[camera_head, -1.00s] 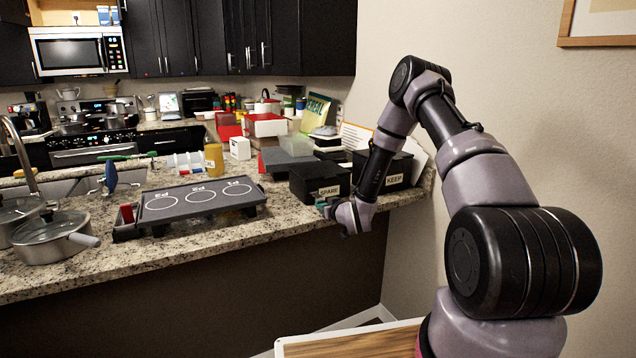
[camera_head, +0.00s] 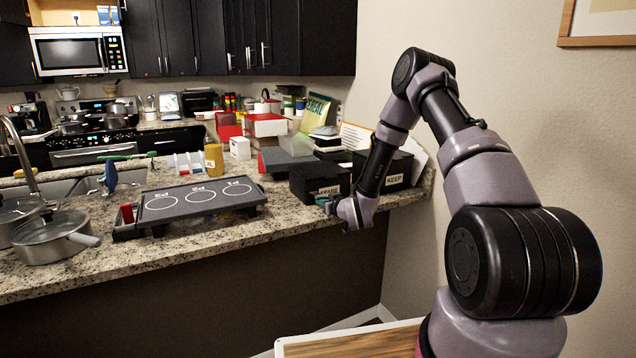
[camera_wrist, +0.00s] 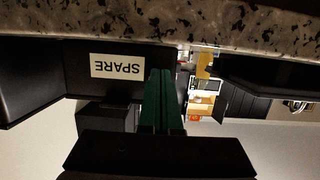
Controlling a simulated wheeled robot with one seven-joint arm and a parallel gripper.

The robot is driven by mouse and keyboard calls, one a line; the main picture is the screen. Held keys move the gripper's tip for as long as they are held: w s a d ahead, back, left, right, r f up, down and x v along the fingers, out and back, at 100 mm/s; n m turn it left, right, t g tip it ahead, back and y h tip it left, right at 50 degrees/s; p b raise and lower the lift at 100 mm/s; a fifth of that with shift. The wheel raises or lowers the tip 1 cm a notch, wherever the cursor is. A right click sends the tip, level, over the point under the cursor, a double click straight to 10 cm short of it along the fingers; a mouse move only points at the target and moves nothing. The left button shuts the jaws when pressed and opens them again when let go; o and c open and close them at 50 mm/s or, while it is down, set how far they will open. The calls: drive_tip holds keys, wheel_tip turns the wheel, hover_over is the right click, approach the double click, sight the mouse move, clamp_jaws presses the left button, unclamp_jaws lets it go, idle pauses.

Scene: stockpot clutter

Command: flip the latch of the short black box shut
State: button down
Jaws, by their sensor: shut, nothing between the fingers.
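A black box labelled SPARE (camera_head: 312,184) stands near the front edge of the counter. In the wrist view its front face (camera_wrist: 75,66) appears upside down, with the white label facing me. A second black box labelled KEEP (camera_head: 402,170) stands to its right, partly behind my arm. Neither label says which is the short one. I cannot make out a latch on either box. My gripper (camera_head: 328,207) is low in front of the SPARE box, at its right side. In the wrist view its green fingers (camera_wrist: 163,75) are together and empty, beside the label. I cannot tell whether they touch the box.
A dark griddle-like board (camera_head: 200,200) with white rings lies left of the boxes. A pot (camera_head: 55,240) stands at the far left. Red and white boxes and a cereal packet (camera_head: 315,110) crowd the counter behind. The air in front of the counter is clear.

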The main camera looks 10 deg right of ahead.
drive_tip(key=shift+r, duration=0.9)
